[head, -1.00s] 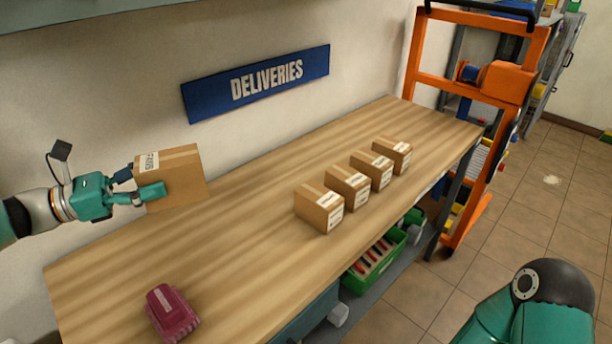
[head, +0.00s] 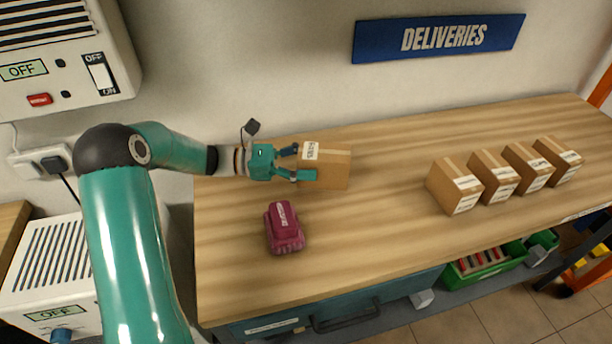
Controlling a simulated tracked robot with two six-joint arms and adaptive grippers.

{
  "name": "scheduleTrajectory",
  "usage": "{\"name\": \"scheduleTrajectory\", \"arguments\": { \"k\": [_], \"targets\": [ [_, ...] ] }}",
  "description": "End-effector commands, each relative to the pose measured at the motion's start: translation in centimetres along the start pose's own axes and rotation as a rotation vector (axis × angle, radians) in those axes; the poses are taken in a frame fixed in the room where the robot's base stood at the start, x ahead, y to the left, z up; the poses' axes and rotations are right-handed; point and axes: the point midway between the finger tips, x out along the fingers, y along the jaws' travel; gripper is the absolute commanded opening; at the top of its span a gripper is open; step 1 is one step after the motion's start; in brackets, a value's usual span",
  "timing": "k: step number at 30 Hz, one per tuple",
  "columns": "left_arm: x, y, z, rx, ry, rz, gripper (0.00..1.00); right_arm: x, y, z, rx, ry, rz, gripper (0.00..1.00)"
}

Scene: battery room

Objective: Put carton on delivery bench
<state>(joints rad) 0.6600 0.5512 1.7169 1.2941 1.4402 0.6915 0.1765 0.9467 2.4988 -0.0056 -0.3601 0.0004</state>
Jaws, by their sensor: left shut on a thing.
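A brown carton (head: 334,170) with a white label is held by my left gripper (head: 304,165), whose fingers are shut on its left side. The carton is over the back left part of the wooden delivery bench (head: 380,235), under the wall to the left of the blue DELIVERIES sign (head: 438,38). I cannot tell whether its underside touches the bench top. My right gripper is out of view.
Several similar cartons (head: 494,176) stand in a row on the right of the bench. Wall and floor units marked OFF are at the left. The bench middle is clear.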

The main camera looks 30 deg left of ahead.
Motion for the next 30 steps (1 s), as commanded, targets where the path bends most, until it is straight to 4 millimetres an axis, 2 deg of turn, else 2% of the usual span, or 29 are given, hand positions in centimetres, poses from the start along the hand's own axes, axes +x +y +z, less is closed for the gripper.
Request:
{"name": "scheduleTrajectory", "arguments": {
  "k": [5,12,21,22,26,30],
  "targets": [
    [0.0,0.0,-1.0,-0.001,-0.002,0.001,0.17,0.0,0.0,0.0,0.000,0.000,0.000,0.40],
    [0.0,0.0,-4.2,-0.001,-0.002,0.000,0.17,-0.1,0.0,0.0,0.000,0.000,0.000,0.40],
    [-0.1,0.0,-4.6,0.003,-0.002,0.001,0.17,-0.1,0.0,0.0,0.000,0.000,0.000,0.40],
    [-0.1,0.0,-4.7,0.002,0.000,0.001,0.71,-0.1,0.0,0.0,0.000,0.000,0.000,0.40],
    [-0.1,0.0,-4.7,0.001,0.000,0.001,0.93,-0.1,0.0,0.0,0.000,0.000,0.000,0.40],
    [-0.1,0.0,-4.7,0.001,0.000,0.001,0.95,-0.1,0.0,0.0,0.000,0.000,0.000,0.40]
  ]
}}
